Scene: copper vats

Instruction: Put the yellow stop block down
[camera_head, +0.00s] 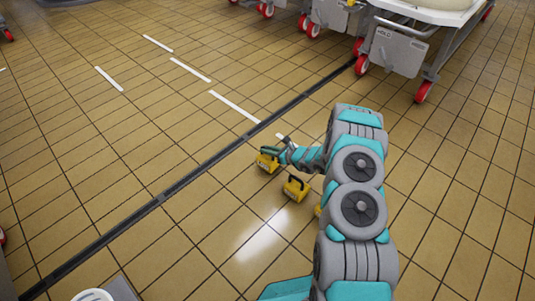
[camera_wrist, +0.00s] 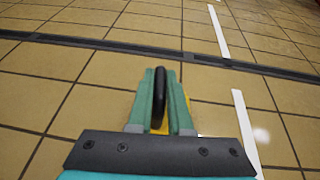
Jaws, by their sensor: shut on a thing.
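My gripper (camera_head: 281,152) is shut on a yellow stop block (camera_head: 267,163) low over the tiled floor, near the dark drain channel. In the wrist view the two green fingers (camera_wrist: 162,76) close around its black handle (camera_wrist: 158,92). Only a little of the block's yellow body (camera_wrist: 161,126) shows between and below them. I cannot tell whether the block touches the floor.
A second yellow block (camera_head: 296,190) with a black handle stands on the floor beside my arm. A sliver of yellow (camera_head: 317,211) shows at my arm's edge. The drain channel (camera_head: 205,170) crosses the floor. Wheeled vat frames (camera_head: 395,50) stand at the back right.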

